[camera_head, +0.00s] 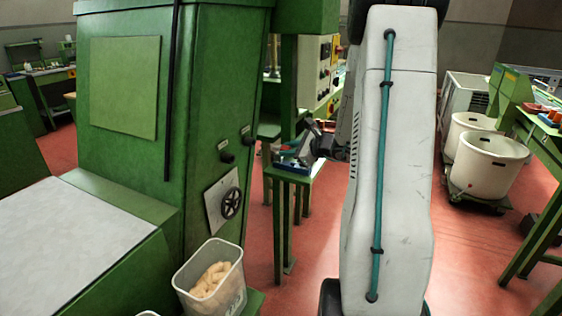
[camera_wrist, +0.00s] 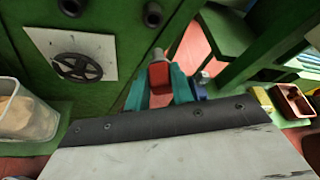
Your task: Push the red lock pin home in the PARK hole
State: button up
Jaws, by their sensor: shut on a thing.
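My gripper (camera_wrist: 160,88) has teal fingers and is shut on the red lock pin (camera_wrist: 160,74) in the wrist view. The pin's grey tip (camera_wrist: 157,53) points away from me, toward the green machine (camera_wrist: 110,30). Two dark round sockets, one left (camera_wrist: 71,7) and one right (camera_wrist: 153,15), stick out of the machine's face. The tip is below the right socket in the picture and looks apart from it. In the head view the left socket (camera_head: 227,156) and right socket (camera_head: 247,134) carry small labels, too small to read. My arm hides much of the space beside them.
A black handwheel (camera_head: 231,203) on a pale plate sits below the sockets; it also shows in the wrist view (camera_wrist: 78,66). A clear bin of corks (camera_head: 210,280) stands at the machine's foot. A small green table (camera_head: 296,170) with items stands behind. White tubs (camera_head: 488,160) are at right.

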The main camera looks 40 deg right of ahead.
jog(key=shift+w+a+n, duration=0.1)
jog(key=shift+w+n, duration=0.1)
jog(key=shift+n, duration=0.1)
jog(key=w+a, duration=0.2)
jog(key=w, duration=0.3)
jog(key=shift+w, duration=0.35)
jog(key=shift+w+a, duration=0.35)
jog(key=shift+w, duration=0.45)
jog(key=shift+w+a, duration=0.3)
jog(key=shift+w, duration=0.5)
dwell(2.2)
jog(key=o, duration=1.1)
jog(key=shift+c, duration=0.2)
jog(key=shift+s, duration=0.1)
jog(key=v, duration=0.7)
jog(key=shift+s, duration=0.3)
jog(key=shift+r, duration=0.1)
